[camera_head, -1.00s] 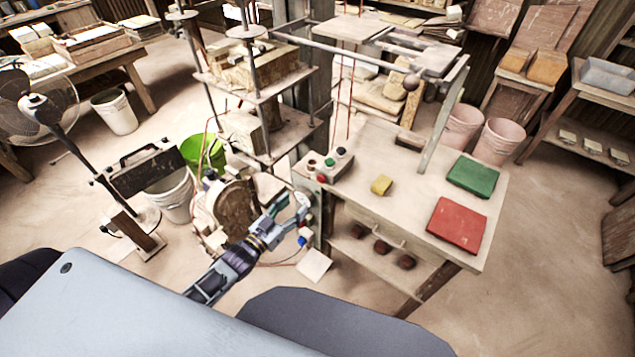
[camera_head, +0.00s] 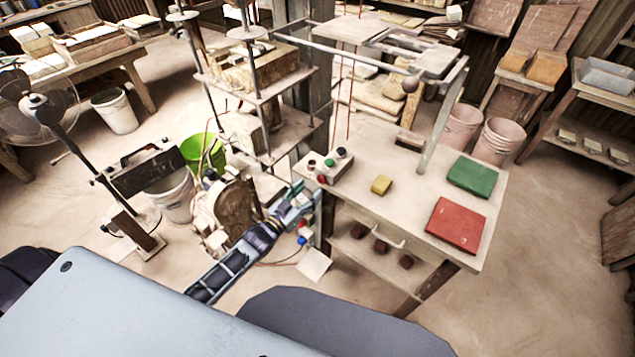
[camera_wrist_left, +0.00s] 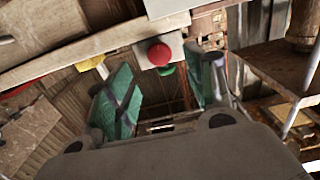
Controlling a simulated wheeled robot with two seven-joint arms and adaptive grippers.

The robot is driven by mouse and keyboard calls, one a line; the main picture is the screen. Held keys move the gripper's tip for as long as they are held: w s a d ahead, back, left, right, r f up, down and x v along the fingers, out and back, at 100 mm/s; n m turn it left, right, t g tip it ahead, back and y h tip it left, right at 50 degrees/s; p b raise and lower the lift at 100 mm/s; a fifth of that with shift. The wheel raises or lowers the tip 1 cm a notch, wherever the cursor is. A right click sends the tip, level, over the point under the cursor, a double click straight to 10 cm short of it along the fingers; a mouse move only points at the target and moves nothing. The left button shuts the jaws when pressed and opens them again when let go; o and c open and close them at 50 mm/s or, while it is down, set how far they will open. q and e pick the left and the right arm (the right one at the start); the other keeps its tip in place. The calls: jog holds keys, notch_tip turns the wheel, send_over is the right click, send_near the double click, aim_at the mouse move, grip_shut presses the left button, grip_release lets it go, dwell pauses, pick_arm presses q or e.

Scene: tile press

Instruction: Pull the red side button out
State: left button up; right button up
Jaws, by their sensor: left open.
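The red side button (camera_wrist_left: 160,54) is a round knob on the pale face of a box, seen in the left wrist view. In the head view the small button box (camera_head: 331,168) sits at the table's near left corner, with the red button (camera_head: 321,178) on its front side. My left gripper (camera_head: 304,197) is open beside that corner, below the box. In the wrist view its green-padded fingers (camera_wrist_left: 165,84) stand apart, with the red button beyond the gap between them. They do not appear to touch it. My right gripper is not in view.
A round-bodied machine (camera_head: 238,207) stands close left of my gripper. The table leg and edge are close on its right.

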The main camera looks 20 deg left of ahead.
aim_at(320, 180)
pick_arm(q)
jog(key=shift+x, duration=2.9)
grip_shut()
